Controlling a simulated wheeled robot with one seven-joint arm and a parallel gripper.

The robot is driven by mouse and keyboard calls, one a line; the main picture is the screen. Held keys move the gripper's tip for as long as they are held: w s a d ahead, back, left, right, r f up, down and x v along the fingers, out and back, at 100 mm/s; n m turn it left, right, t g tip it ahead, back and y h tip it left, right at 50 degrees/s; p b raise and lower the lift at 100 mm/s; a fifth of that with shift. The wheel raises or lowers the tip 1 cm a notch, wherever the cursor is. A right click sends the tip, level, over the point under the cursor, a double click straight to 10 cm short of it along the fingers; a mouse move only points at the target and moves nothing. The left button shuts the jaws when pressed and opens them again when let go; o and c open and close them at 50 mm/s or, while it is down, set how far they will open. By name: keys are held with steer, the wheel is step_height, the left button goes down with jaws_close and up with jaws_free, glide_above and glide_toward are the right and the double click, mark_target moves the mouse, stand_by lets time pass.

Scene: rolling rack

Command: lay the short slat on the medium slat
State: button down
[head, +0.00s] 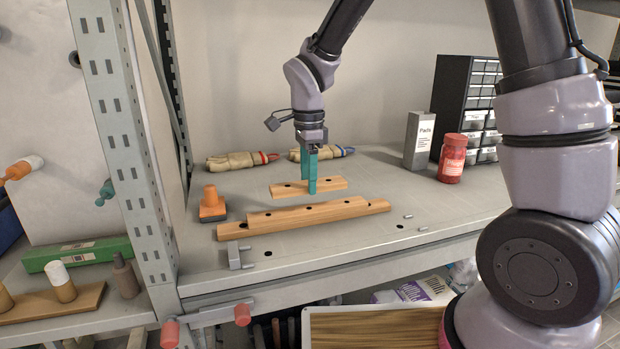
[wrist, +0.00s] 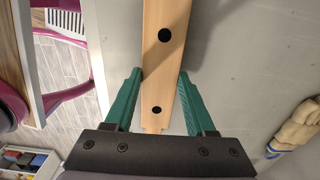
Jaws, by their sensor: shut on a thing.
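The short slat (head: 331,184) is light wood with dark holes. My gripper (head: 312,182) is shut on it near its middle, one teal finger on each long side. In the wrist view the short slat (wrist: 162,75) runs away between the teal fingers (wrist: 161,85). The medium slat (head: 328,210) lies lengthwise on top of the longer slat (head: 375,208), near the shelf's front. The short slat shows just behind this stack, apart from it and roughly parallel. Its height above the shelf is hard to tell.
An orange-topped block (head: 212,206) sits left of the stack. Work gloves (head: 235,160) lie along the back. A grey box (head: 418,140), red jar (head: 452,158) and drawer cabinet (head: 468,105) stand at right. Small pegs (head: 408,216) lie right of the stack. A rack post (head: 125,140) rises at left.

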mark_target(309, 208)
steer(key=shift+d+f, duration=0.1)
steer(key=shift+f, duration=1.8)
steer(key=shift+f, duration=0.6)
steer(key=shift+c, duration=0.8)
jaws_free()
step_height(309, 208, up, 10)
steer(key=shift+r, duration=0.45)
